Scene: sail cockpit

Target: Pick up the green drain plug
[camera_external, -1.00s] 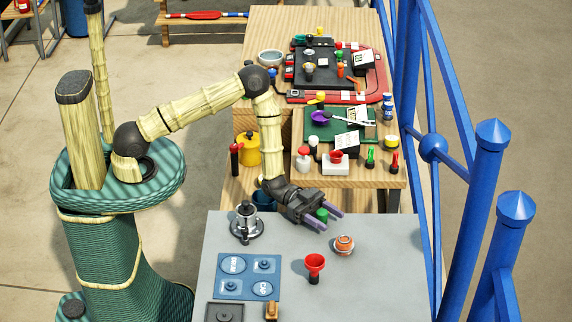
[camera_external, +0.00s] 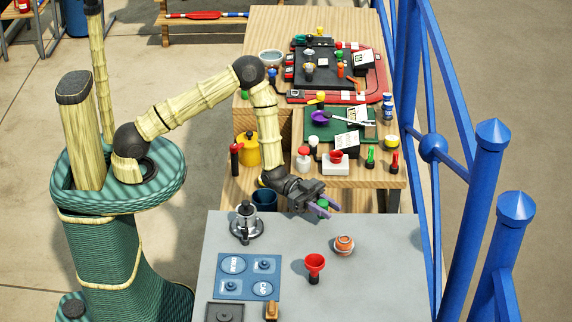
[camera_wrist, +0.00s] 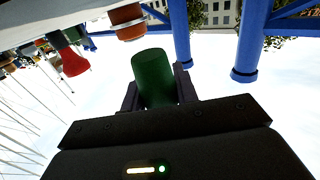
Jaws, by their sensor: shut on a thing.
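The green drain plug (camera_wrist: 154,78) is a green cylinder between the two fingers of my gripper (camera_wrist: 158,92) in the wrist view. The fingers are shut on it, one at each side. In the external view my gripper (camera_external: 320,208) is over the back edge of the grey table, and the plug (camera_external: 323,203) shows as a small green patch, partly hidden by the purple fingers. The plug appears to be held above the table top, apart from it.
A cluttered wooden bench (camera_external: 375,178) stands behind. Blue railings (camera_external: 490,180) run along the right.

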